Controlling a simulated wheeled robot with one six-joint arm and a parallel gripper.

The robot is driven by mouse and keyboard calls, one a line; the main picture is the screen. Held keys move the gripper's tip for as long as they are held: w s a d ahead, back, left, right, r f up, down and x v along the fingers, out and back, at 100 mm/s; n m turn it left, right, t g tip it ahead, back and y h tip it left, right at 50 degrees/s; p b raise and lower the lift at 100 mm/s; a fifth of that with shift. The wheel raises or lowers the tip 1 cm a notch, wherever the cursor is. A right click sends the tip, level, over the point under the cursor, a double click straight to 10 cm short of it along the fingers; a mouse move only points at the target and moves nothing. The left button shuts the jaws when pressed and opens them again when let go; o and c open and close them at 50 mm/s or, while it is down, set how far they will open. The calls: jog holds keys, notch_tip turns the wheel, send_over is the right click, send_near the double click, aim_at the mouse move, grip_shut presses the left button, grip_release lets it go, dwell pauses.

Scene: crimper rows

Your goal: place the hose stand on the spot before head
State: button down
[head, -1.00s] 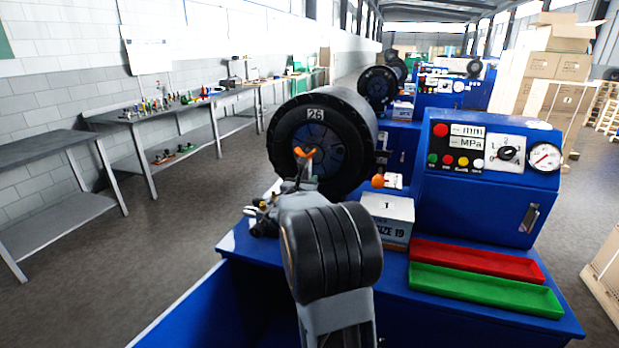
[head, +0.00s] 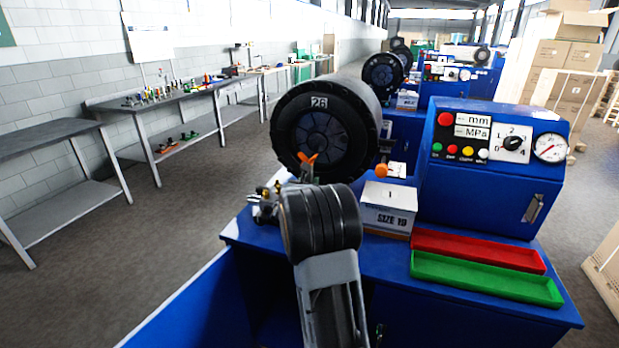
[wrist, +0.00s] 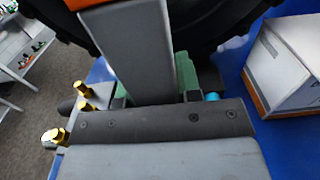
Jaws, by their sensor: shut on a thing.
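The hose stand (head: 308,159) shows in the head view as a small orange fork in front of the lower face of the crimper head (head: 284,120), a black ring marked 26. In the wrist view the stand is a grey post (wrist: 140,55) with an orange top, rising in front of the black ring. My gripper (wrist: 150,92) is shut on the post, with green parts on both sides of it. My wrist hides most of the gripper and the stand's lower part in the head view. The spot before the head is hidden; I cannot tell whether the stand's base touches anything.
Brass fittings (head: 266,196) stick up close left of my gripper. A SIZE 19 box (head: 388,207) stands close on the right. The blue control cabinet (head: 490,165), red tray (head: 478,250) and green tray (head: 486,278) are further right. A workbench (head: 180,98) runs along the left wall.

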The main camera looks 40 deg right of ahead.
jog(key=shift+r, duration=0.2)
jog(key=c, duration=1.2)
grip_release()
jog(key=shift+f, duration=0.35)
jog(key=o, duration=0.4)
jog(key=shift+r, duration=0.15)
